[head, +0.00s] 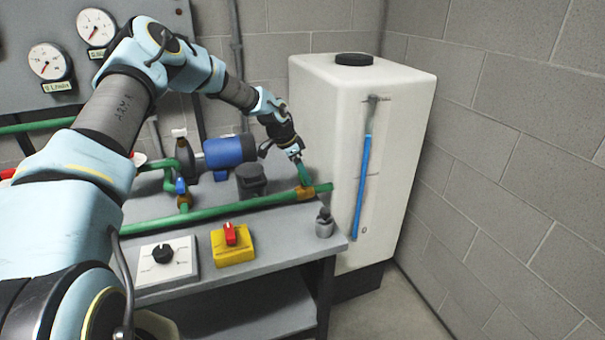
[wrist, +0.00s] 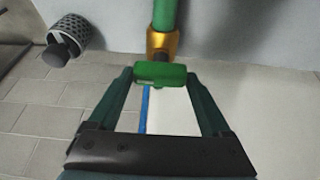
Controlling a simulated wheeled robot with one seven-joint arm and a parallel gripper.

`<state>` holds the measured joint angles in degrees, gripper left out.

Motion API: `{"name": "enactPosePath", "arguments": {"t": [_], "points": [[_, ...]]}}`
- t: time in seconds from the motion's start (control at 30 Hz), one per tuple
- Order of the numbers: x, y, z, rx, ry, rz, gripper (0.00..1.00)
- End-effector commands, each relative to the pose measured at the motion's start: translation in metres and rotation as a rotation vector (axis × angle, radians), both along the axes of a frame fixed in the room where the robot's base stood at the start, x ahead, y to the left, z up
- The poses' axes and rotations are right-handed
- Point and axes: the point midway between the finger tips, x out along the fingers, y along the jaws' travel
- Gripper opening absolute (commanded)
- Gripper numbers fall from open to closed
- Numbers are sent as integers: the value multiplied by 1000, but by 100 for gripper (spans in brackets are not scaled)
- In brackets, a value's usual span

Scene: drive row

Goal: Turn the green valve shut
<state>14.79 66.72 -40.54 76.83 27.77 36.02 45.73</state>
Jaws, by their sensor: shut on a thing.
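The green valve has a brass body (head: 305,192) on the green pipe (head: 250,205) near the white tank. The brass body also shows in the wrist view (wrist: 163,42), with its green handle (wrist: 160,76) in front of it, lying across the picture. My gripper (head: 301,174) is down at the valve, its dark green fingers on either side of the handle and shut on it. In the wrist view the handle fills the space between the fingertips. In the head view my fingers hide most of the handle.
The white tank (head: 320,110) with a blue level tube (head: 363,180) stands right of the valve. A blue motor (head: 228,151), a small blue valve (head: 181,187), a grey fitting (head: 324,223), a yellow switch box (head: 233,246) and a dial box (head: 165,263) are on the bench.

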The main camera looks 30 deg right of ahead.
Motion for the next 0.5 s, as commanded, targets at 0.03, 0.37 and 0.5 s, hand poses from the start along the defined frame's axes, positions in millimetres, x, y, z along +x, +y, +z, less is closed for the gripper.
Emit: {"name": "enactPosePath", "arguments": {"t": [0.03, 0.37, 0.5], "points": [[0, 0, 0, 1, -1, -4, 27], [0, 0, 0, 2, 0, -3, 90], [0, 0, 0, 1, -1, -2, 100]]}}
